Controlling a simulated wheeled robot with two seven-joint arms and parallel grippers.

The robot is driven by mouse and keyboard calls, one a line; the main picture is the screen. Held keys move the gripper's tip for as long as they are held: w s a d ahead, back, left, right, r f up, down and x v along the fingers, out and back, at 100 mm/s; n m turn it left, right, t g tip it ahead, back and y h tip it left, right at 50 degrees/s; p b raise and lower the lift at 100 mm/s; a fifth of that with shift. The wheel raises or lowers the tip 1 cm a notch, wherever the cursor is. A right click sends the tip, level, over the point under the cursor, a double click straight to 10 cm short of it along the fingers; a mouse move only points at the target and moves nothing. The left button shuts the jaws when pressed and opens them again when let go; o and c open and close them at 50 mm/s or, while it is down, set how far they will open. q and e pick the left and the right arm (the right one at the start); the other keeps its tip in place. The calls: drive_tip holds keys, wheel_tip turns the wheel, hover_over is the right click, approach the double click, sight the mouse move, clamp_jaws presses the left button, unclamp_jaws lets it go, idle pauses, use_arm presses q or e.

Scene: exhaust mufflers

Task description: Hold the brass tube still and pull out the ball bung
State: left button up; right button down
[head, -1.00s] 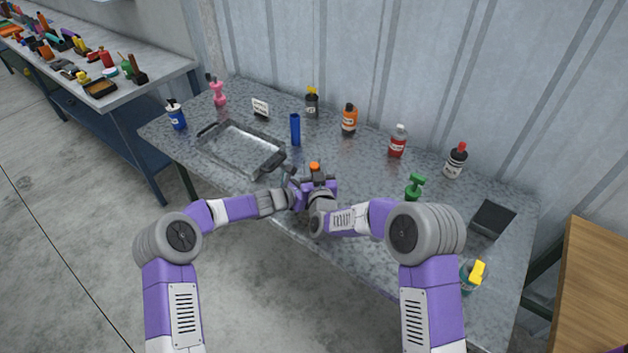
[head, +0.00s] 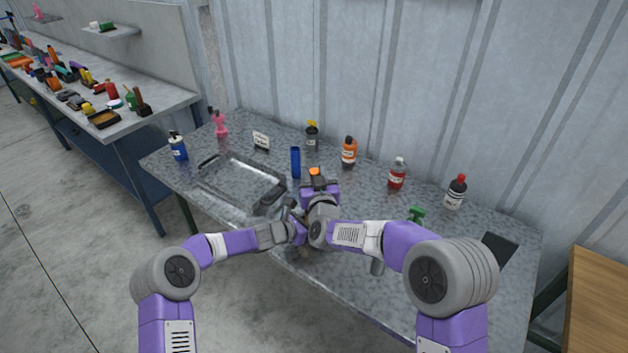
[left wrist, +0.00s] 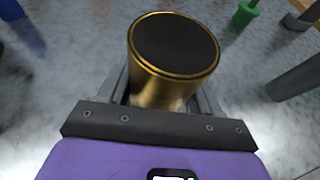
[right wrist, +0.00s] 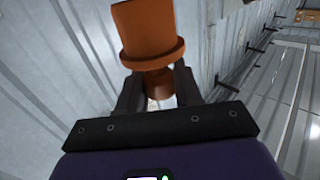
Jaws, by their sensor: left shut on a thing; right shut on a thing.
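The brass tube (left wrist: 160,92) shows in the left wrist view, with a dark round end face inside a brass rim. My left gripper (head: 300,221) is shut on it. The tube is mostly hidden by my grippers in the head view. My right gripper (head: 317,184) is shut on an orange bung (right wrist: 147,38), which has a wide head, a flange and a narrower part between the fingers. The bung also shows in the head view (head: 315,172), above the right gripper. No brass shows around the bung in the right wrist view; I cannot tell whether the dark tube end is open.
A metal tray (head: 238,182) lies at the table's left. A green bottle (head: 416,213) is partly hidden by my right arm.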

use_arm(q)
drive_tip(key=o, duration=1.2)
drive_tip(key=shift+a, duration=0.1)
drive_tip(key=v, duration=1.1)
drive_tip(key=shift+s+a+r, duration=0.15)
drive_tip(key=shift+s+a, duration=0.15)
drive_tip(key=shift+a, duration=0.05)
